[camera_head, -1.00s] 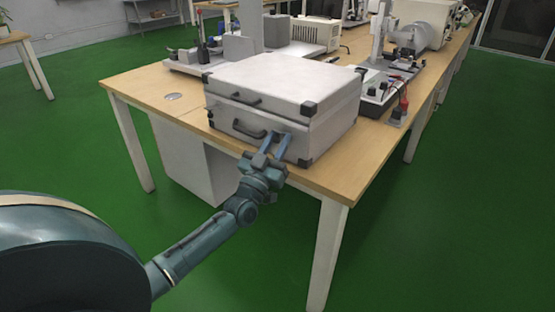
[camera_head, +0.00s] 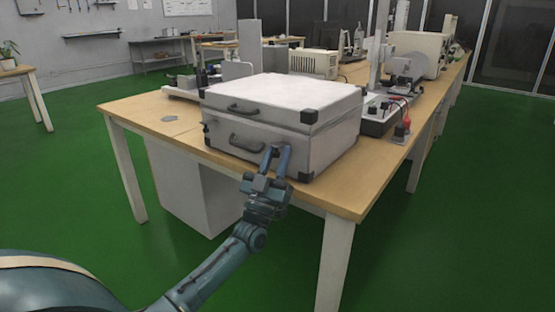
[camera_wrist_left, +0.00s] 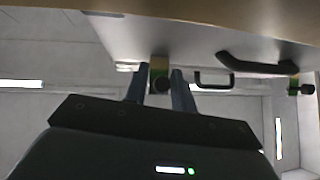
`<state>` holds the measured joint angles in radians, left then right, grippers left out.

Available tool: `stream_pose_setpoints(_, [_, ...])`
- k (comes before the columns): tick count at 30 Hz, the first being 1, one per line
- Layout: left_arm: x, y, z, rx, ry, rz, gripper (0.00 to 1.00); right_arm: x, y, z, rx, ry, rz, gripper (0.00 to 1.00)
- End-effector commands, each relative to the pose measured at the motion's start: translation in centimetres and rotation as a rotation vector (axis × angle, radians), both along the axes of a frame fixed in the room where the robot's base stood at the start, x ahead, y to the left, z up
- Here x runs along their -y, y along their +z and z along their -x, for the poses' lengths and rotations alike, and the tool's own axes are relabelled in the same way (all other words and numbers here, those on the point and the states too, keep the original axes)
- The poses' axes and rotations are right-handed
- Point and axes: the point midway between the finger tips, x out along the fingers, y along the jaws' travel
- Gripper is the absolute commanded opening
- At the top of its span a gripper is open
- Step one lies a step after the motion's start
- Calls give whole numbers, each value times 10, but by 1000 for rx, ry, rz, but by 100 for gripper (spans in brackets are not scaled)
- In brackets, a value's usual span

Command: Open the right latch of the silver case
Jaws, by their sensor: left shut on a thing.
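The silver case (camera_head: 285,92) sits closed on the wooden table, its front with black handles facing my arm. My left gripper (camera_head: 277,152) is at the right part of the case's front, right of the lower handle (camera_head: 245,143). In the left wrist view my left gripper (camera_wrist_left: 158,84) has its two fingers on either side of the right latch (camera_wrist_left: 158,70), shut on it. The fingers largely hide this latch in the head view. The other latch (camera_wrist_left: 300,88) shows at the right edge of the wrist view, beyond the handle (camera_wrist_left: 256,66). My right gripper is not in view.
The wooden table (camera_head: 345,190) has a narrow bare strip in front of the case. A device with a red part (camera_head: 385,118) stands close to the case's right. More lab equipment, including a beige box (camera_head: 313,63), stands behind. The green floor is clear around the table.

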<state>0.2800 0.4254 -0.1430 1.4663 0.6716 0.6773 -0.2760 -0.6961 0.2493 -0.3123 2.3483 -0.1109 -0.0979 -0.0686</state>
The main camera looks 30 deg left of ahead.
Motion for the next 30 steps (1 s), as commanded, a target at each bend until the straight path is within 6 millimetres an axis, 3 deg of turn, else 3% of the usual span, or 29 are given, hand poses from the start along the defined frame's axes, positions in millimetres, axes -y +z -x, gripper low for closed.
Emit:
stream_pose_setpoints(5, [-6, 0, 1, 1, 11, 6, 3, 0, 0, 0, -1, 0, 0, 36])
stream_pose_setpoints(6, [-6, 0, 0, 1, 11, 6, 28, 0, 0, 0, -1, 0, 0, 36])
stream_pose_setpoints(10, [-6, 0, 0, 1, 9, 5, 37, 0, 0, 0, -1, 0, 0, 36])
stream_pose_setpoints(23, [-2, -3, 3, -1, 4, 3, 37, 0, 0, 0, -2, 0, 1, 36])
stream_pose_setpoints(30, [1, -33, 33, -5, 6, 2, 37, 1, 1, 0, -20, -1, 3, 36])
